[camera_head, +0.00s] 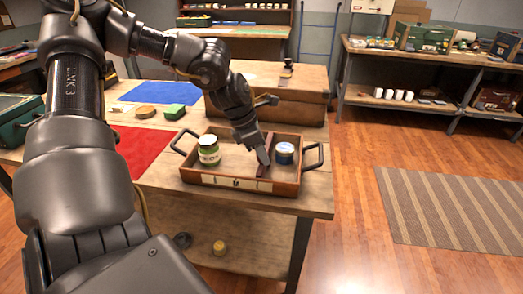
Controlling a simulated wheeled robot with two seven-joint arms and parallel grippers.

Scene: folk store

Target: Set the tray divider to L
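The wooden tray (213,179) stands on the table, with a dark handle at each end. Pale marks show on the tray's front face, too small to read. My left gripper (264,159) reaches down into the tray at the divider, and its fingers seem to touch it. I cannot tell whether they are closed on it. My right gripper is out of view.
A wooden chest (290,92) stands behind the tray. The table's right edge is close to the tray.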

